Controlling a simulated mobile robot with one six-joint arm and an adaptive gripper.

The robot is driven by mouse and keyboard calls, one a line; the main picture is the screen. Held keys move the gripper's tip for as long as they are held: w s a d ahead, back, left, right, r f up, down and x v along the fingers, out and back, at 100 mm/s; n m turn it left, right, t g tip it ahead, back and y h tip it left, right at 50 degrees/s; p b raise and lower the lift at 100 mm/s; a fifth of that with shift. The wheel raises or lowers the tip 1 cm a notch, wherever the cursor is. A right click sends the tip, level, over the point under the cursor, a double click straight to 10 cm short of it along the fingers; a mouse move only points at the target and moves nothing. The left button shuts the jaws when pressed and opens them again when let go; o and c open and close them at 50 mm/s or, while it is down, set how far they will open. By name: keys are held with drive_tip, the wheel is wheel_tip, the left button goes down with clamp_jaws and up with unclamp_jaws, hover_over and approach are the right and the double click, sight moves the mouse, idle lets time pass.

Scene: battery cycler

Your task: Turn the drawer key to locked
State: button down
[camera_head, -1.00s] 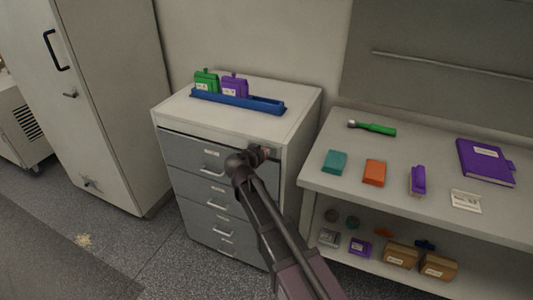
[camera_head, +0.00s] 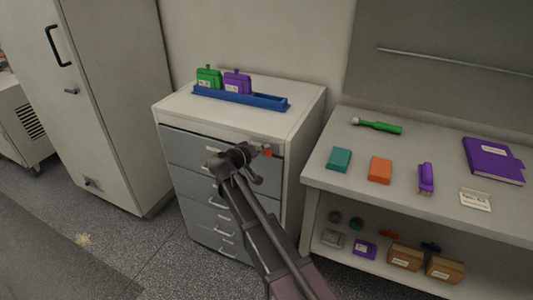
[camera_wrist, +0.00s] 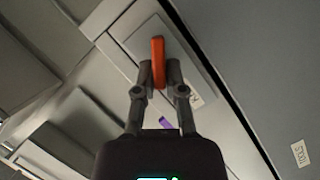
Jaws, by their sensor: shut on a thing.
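The orange drawer key (camera_head: 267,153) sits at the upper right of the grey drawer cabinet (camera_head: 306,140), beside the top drawer front (camera_head: 190,150). In the wrist view the key (camera_wrist: 158,55) is an upright orange bar in front of a pale plate (camera_wrist: 185,62), at a slant to the plate's edges. My gripper (camera_wrist: 160,76) has its two fingertips closed on either side of the key's lower part. The lock face behind the key is mostly hidden.
A blue tray (camera_head: 270,102) with a green and a purple container stands on the cabinet top. A workbench (camera_head: 330,180) at the right carries a green-handled tool, small boxes and a purple binder (camera_head: 490,160). A tall locker (camera_head: 110,120) stands left. The floor in front is open.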

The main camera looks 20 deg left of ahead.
drive_tip(key=n+h+b, duration=0.1)
drive_tip(key=f+n+t+b, duration=0.1)
drive_tip(key=n+b, duration=0.1)
drive_tip(key=shift+a+n+h, duration=0.1)
drive_tip(key=shift+n+h, duration=0.2)
drive_tip(key=shift+h, duration=0.1)
drive_tip(key=shift+n+t+b, duration=0.4)
drive_tip(key=shift+n+b, duration=0.45)
drive_tip(key=shift+n, duration=0.35)
drive_tip(key=c, duration=0.7)
unclamp_jaws()
drive_tip(key=shift+a, duration=0.1)
drive_tip(key=shift+v, duration=6.05)
